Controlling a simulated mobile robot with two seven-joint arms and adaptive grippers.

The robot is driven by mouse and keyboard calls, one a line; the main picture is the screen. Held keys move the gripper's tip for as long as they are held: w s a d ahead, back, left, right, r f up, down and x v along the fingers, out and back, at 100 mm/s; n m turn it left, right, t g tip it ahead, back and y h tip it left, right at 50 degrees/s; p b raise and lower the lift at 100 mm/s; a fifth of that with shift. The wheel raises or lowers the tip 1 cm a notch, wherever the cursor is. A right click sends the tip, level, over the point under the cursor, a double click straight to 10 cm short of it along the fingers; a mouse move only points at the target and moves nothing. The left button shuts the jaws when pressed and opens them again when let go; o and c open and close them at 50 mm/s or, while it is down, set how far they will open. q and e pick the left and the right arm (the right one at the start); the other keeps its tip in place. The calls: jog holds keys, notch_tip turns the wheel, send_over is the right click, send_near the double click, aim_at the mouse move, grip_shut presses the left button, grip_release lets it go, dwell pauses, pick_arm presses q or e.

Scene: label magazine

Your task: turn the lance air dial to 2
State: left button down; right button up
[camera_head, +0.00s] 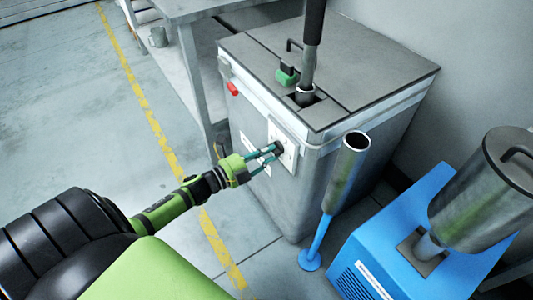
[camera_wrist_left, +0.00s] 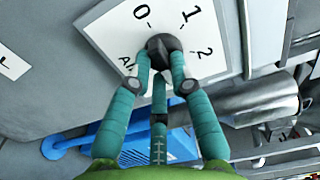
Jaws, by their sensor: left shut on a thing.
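The lance air dial is a small dark knob (camera_wrist_left: 163,44) on a white plate (camera_wrist_left: 118,35) marked 0, 1 and 2, with further lettering partly hidden by a finger. In the head view the plate (camera_head: 289,160) is on the front of the grey metal cabinet (camera_head: 330,160). My left gripper (camera_head: 273,152) reaches it from the left, its teal fingers closed around the knob. In the left wrist view the gripper (camera_wrist_left: 161,64) has its fingertips on the knob's sides. I cannot make out which number the knob points to. My right gripper is not in view.
A dark rod (camera_head: 312,40) stands in a hole in the cabinet top. A metal tube holder on a blue stand (camera_head: 345,175) is right of the plate. A blue machine (camera_head: 390,245) with a metal canister (camera_head: 485,195) stands further right. Open floor lies left.

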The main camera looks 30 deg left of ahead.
pick_arm(q)
jog(key=shift+r, duration=0.1)
jog(key=n+p, duration=0.3)
jog(key=n, duration=0.1)
jog(key=shift+d+r+n, duration=0.1)
jog(key=shift+n, duration=0.2)
jog(key=n+p, duration=0.1)
jog(key=n, duration=0.2)
jog(key=shift+s+d+n+p, duration=0.1)
jog(key=shift+n+p, duration=0.7)
jog(key=shift+n, duration=1.1)
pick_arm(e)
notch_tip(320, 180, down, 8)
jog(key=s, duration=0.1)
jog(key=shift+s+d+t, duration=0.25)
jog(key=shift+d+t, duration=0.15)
pick_arm(q)
jog(key=shift+n, duration=0.3)
jog(key=c, duration=1.1)
grip_release()
